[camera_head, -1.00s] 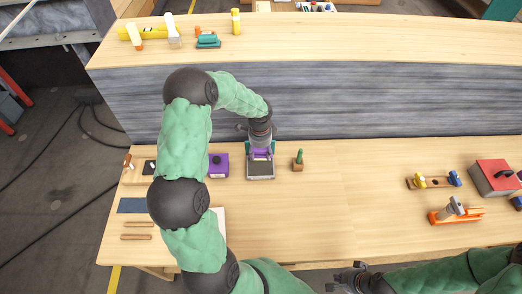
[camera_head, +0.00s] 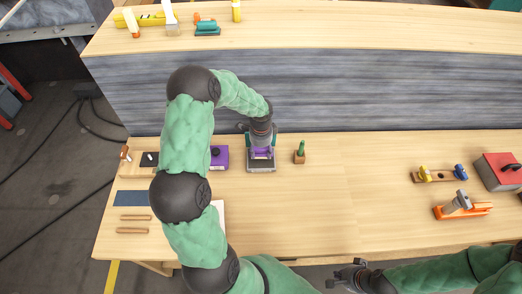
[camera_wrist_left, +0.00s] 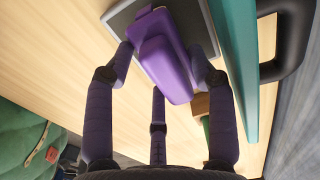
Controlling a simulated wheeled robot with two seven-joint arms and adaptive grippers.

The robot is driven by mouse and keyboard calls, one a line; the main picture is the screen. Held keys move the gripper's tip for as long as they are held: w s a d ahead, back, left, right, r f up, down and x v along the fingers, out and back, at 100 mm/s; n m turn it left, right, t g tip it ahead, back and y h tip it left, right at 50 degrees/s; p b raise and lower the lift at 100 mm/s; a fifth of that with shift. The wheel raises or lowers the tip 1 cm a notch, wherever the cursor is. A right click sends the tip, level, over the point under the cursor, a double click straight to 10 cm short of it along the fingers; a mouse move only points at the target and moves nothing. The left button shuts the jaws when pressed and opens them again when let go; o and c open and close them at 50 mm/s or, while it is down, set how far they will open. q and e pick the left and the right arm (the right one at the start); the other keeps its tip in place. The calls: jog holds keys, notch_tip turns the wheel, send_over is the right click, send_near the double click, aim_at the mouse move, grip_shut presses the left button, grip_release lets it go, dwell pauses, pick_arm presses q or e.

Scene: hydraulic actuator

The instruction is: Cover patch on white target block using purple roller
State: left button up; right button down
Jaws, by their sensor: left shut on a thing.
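My left gripper (camera_head: 261,146) is low over the grey tray (camera_head: 261,169) at the back of the bench. Its fingers are around a purple block-like part (camera_wrist_left: 163,55), which I take to be the purple roller (camera_head: 262,152); a rolling end is not visible. The left wrist view shows this part over the dark tray face (camera_wrist_left: 123,17); I cannot tell whether they touch. A white flat piece (camera_head: 218,212), possibly the target block, is mostly hidden behind my left arm, and no patch shows. My right gripper (camera_head: 345,276) is by the front edge, apart from these things.
A teal board with a dark handle (camera_wrist_left: 292,40) stands close beside the tray. A purple box (camera_head: 220,157) is left of the tray, a green-handled brush (camera_head: 300,153) right of it. A grey wall (camera_head: 350,100) rises behind. The middle bench is clear.

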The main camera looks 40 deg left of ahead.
aim_at(261, 149)
pick_arm(q)
jog(key=shift+f+b, duration=0.3)
jog(key=shift+f, duration=0.3)
dwell(1.6)
jog(key=shift+r, duration=0.1)
jog(key=shift+r+p, duration=2.6)
jog(key=shift+r, duration=0.9)
jog(key=shift+f, duration=0.1)
